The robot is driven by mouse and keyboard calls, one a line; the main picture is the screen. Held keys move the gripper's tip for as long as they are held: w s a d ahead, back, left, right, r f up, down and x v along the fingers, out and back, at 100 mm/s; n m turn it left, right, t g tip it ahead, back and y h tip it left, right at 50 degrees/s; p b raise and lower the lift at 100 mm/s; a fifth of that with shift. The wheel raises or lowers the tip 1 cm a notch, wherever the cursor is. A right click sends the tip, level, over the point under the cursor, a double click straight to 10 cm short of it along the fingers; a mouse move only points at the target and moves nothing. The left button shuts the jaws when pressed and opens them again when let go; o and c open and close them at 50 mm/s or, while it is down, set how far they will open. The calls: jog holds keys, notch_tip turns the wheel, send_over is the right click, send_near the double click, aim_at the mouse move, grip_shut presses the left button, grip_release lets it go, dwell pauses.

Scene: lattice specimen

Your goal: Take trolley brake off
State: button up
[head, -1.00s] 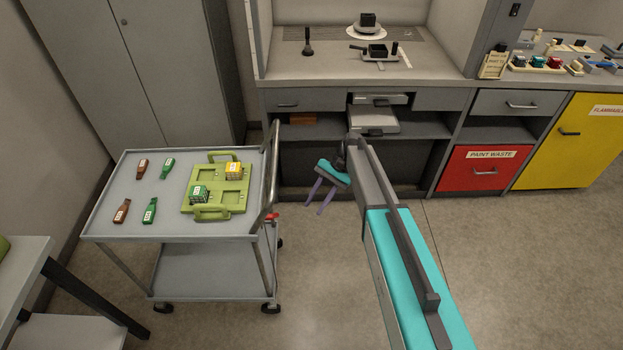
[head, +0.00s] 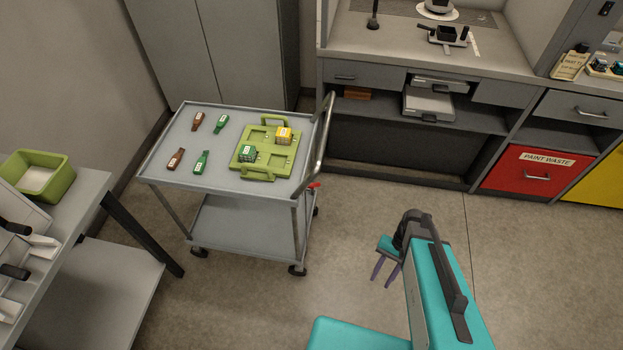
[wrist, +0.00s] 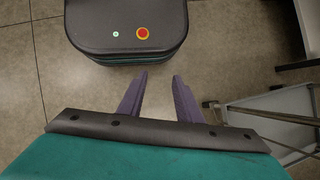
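The grey two-shelf trolley (head: 160,167) stands left of centre in the head view, with its push handle (head: 322,134) on its right end. Part of the trolley's lower frame and a caster (wrist: 211,104) show at the right of the wrist view; the lever cannot be made out there.
The trolley carries a green tray (head: 242,171) with two blocks, and several small bottles. A bench with a green bin (head: 68,178) stands at the left. Behind is a counter with a red paint waste drawer (head: 515,172).

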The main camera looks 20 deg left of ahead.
jog(key=s+d+n+h+p, duration=0.1)
jog(key=s+d, duration=0.5)
jog(key=s, duration=0.6)
jog(key=shift+n+h, duration=0.4)
jog(key=shift+n, duration=0.2)
jog(key=shift+r, duration=0.1)
